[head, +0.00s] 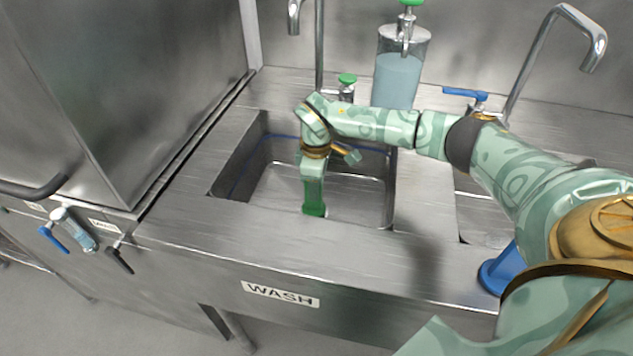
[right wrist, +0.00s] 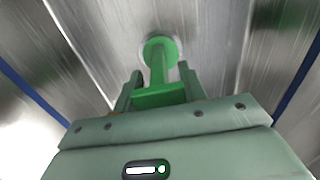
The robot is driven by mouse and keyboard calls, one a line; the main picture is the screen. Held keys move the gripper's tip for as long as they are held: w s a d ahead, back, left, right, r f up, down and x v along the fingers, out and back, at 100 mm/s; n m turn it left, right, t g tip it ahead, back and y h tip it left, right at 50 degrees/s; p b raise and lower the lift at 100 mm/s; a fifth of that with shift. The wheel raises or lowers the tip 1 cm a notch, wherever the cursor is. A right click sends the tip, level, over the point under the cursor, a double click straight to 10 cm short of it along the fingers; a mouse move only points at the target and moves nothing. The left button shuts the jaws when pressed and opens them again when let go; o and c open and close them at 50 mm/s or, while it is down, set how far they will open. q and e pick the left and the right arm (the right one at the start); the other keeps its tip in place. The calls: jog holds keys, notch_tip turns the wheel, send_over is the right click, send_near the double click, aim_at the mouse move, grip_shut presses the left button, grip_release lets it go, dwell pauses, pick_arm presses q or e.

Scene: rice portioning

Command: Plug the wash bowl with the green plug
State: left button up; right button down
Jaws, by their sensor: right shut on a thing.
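The wash bowl (head: 258,192) is the left sink basin, above the "WASH" label. My right gripper (head: 313,190) reaches down into this bowl and is shut on the green plug (head: 314,209). The right wrist view shows the plug (right wrist: 160,60) between the two fingers of my right gripper (right wrist: 158,88), with its round green end pointing away toward the metal bowl floor. I cannot tell whether the plug touches the floor. The drain is hidden. My left gripper does not show.
A blue plug-like object (head: 499,272) stands on the counter by the second basin (head: 477,222), partly behind my right arm. A clear dispenser (head: 397,75) and faucets stand at the back. A large metal machine (head: 130,90) borders the left side.

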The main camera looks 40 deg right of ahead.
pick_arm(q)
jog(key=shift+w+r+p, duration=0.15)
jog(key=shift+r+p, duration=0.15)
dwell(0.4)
pick_arm(e)
jog(key=c, duration=0.7)
grip_release()
pick_arm(q)
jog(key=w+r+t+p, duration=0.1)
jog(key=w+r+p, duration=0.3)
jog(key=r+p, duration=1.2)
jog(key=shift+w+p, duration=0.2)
jog(key=shift+p, duration=0.1)
pick_arm(e)
notch_tip(320, 180, up, 20)
jog(key=shift+f, duration=0.1)
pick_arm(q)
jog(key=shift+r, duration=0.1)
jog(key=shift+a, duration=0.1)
pick_arm(e)
jog(key=shift+s, duration=0.1)
